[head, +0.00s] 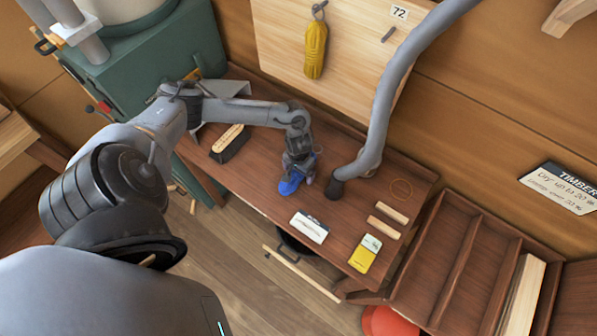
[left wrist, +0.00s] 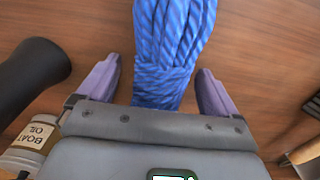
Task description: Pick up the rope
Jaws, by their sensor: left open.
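The rope is a blue bundle (head: 289,185) on the brown wooden workbench, mostly covered by my left gripper in the head view. In the left wrist view the coiled blue rope (left wrist: 167,50) runs up between the two purple fingers, with a wrapped band near its lower end. My left gripper (head: 300,178) is directly over the rope, pointing down. In the left wrist view the left gripper's fingers (left wrist: 157,90) stand apart on either side of the rope, with a gap on each side. My right gripper is not in view.
A grey hose with a dark nozzle (head: 335,188) comes down just right of the rope. A boat oil jar (left wrist: 35,135) is near the gripper. A brush-like block (head: 230,143), a white label card (head: 309,227), wooden strips (head: 392,212) and a yellow box (head: 365,254) lie on the workbench (head: 345,221).

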